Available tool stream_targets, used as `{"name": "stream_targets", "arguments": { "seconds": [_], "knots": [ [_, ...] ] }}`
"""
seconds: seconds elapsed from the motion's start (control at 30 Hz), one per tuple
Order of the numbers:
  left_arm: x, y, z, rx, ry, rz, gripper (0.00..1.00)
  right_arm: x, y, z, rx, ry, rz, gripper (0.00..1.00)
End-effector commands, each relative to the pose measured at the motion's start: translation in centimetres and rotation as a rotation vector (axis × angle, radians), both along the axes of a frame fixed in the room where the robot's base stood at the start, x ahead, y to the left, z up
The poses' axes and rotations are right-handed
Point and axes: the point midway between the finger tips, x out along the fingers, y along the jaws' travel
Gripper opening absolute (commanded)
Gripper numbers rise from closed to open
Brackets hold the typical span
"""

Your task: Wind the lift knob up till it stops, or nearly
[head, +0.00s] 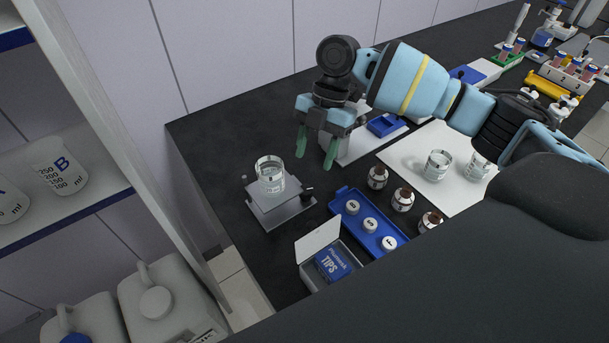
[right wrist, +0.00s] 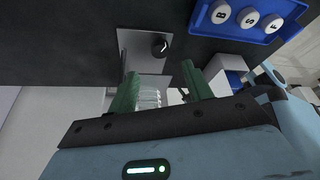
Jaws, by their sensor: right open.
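The lift (head: 283,214) is a small grey metal stand near the counter's left end, with a glass beaker (head: 270,177) standing on its top plate. Its black lift knob (head: 308,190) sticks out on the right side. In the right wrist view the knob (right wrist: 160,46) shows on the grey base plate, beyond the fingertips. My right gripper (head: 316,153) is open with green fingers pointing down, above and behind the knob, apart from it and holding nothing. In the right wrist view the fingers (right wrist: 161,80) are spread, with the beaker (right wrist: 151,95) partly visible beyond them. My left gripper is not in view.
A blue tray (head: 342,203) with white-capped jars lies right of the lift, and an open tips box (head: 312,245) stands in front. Brown bottles (head: 377,178) stand behind the tray. A white mat (head: 410,150) holds more beakers. Dark counter left of the lift is clear.

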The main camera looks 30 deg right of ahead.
Motion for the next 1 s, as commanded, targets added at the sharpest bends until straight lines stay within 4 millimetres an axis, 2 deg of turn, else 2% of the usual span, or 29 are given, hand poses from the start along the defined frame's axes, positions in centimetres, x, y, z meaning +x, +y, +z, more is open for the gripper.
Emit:
{"name": "stream_targets", "arguments": {
  "seconds": [0.17,0.4,0.6,0.97,1.0],
  "knots": [
    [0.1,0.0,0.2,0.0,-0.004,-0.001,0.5,-0.4,0.5,-1.4,0.0,0.002,0.0,0.5],
    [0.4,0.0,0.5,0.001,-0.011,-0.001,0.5,-1.0,1.7,-4.7,-0.001,0.001,-0.001,0.5],
    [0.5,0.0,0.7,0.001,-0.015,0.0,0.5,-1.4,2.4,-6.6,0.0,0.001,-0.002,0.5],
    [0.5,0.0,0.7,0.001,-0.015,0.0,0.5,-1.5,2.5,-7.2,0.0,0.0,-0.003,0.5],
    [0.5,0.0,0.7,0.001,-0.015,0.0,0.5,-1.5,2.5,-7.2,0.0,0.0,-0.003,0.46]
  ]
}}
